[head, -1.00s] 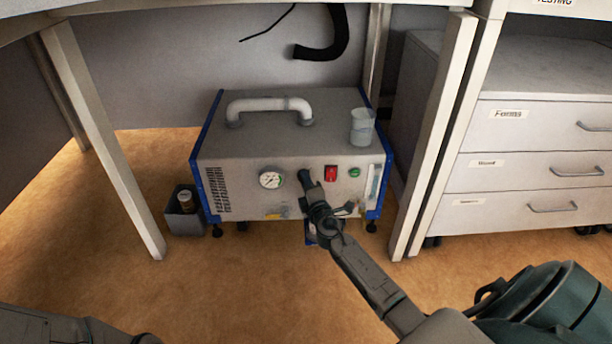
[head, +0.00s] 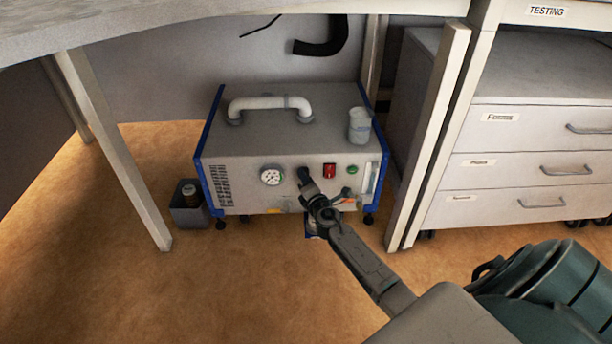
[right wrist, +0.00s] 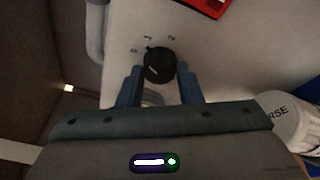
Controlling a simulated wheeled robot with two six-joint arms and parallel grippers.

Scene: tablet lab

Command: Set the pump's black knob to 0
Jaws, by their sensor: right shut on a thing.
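The pump (head: 260,140) is a grey box with blue edges under the bench. Its black knob (right wrist: 158,65) shows in the right wrist view, with the marks 0, 1 and 2 around its upper side. A pale line is on the knob's face, but I cannot tell for sure which mark it points to. My right gripper (head: 308,184) is at the pump's front panel, its fingers on both sides of the knob and shut on it. In the head view the gripper and arm partly hide the knob. My left gripper is out of view.
A round gauge (head: 272,176), a red switch (head: 329,170) and a green button (head: 352,170) are near the knob. A beaker (head: 359,126) stands on the pump. A small grey bin (head: 188,213) is to its left. Bench legs flank the pump; drawers (head: 530,164) stand right.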

